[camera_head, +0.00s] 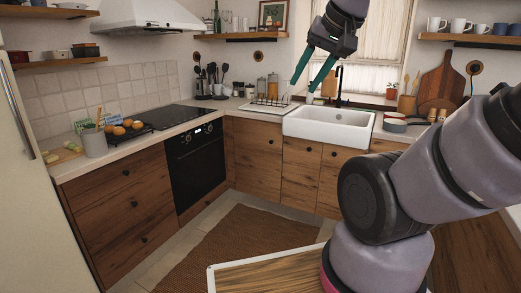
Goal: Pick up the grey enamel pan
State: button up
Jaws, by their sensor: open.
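A low, round, greyish pan (394,126) sits on the counter to the right of the sink. A dark handle seems to point right from it, and another shallow round dish appears stacked or set close behind it. It looks like the grey enamel pan, but it is small in view, so I cannot be certain. My gripper (302,87) is raised in front of the window, above the left end of the sink. Its two teal fingers are spread and point down, with nothing between them. It is well above and to the left of the pan, not touching it.
The white sink (300,124) and black tap (338,86) lie below my gripper. A dish rack (270,103) stands left of the sink. Cutting boards (440,88) and small wooden shakers (432,115) stand near the pan. Shelves with mugs (458,26) hang above right.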

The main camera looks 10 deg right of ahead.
aim_at(393, 125)
jog(key=i+l+z, duration=0.25)
jog(key=i+z, duration=0.25)
jog(key=i+l+z, duration=0.1)
jog(key=i+z, duration=0.25)
jog(key=z, duration=0.15)
jog(key=i+j+z, duration=0.1)
jog(key=i+z, duration=0.35)
jog(key=i+l, duration=0.25)
jog(key=i, duration=0.25)
jog(key=i+l, duration=0.2)
jog(key=i, duration=0.3)
jog(key=i+l, duration=0.25)
jog(key=i, duration=0.25)
